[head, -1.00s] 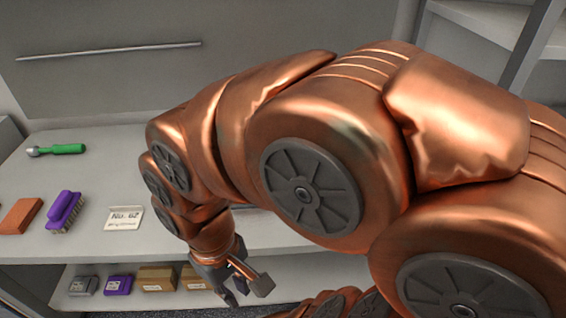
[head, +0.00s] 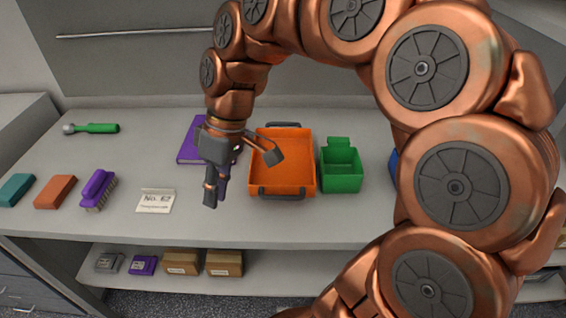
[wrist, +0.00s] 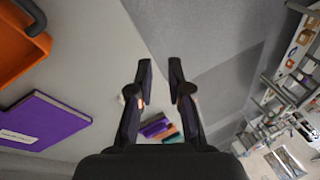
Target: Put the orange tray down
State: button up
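The orange tray (head: 306,181) sits flat on the grey counter, with dark handles at its back and front ends. A corner of the orange tray also shows at the upper left of the wrist view (wrist: 14,48). My gripper (head: 215,196) is in front of and left of the tray in the head view, apart from its handles. In the wrist view, my gripper (wrist: 161,70) has a gap between its fingers and nothing between them.
A green bin (head: 341,172) stands close to the tray's right. A purple book (head: 192,146) lies to its left, partly hidden by my gripper. A card (head: 156,201), a purple brush (head: 97,189) and a green-handled tool (head: 97,128) lie farther left. Boxes (head: 182,262) sit on the lower shelf.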

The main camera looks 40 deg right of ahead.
jog(key=w+d+r+n+t+y, duration=0.15)
jog(key=w+d, duration=0.25)
jog(key=w, duration=0.6)
jog(key=n+t+y+b, duration=0.2)
jog(key=n+t, duration=0.1)
jog(key=t, duration=0.2)
send_near(284, 129)
jog(key=shift+x, duration=1.25)
jog(key=shift+p+x, duration=1.45)
jog(key=shift+x, duration=1.8)
jog(key=shift+w+a+f, duration=0.15)
jog(key=shift+w+f, duration=0.1)
jog(key=shift+f, duration=0.35)
grip_shut()
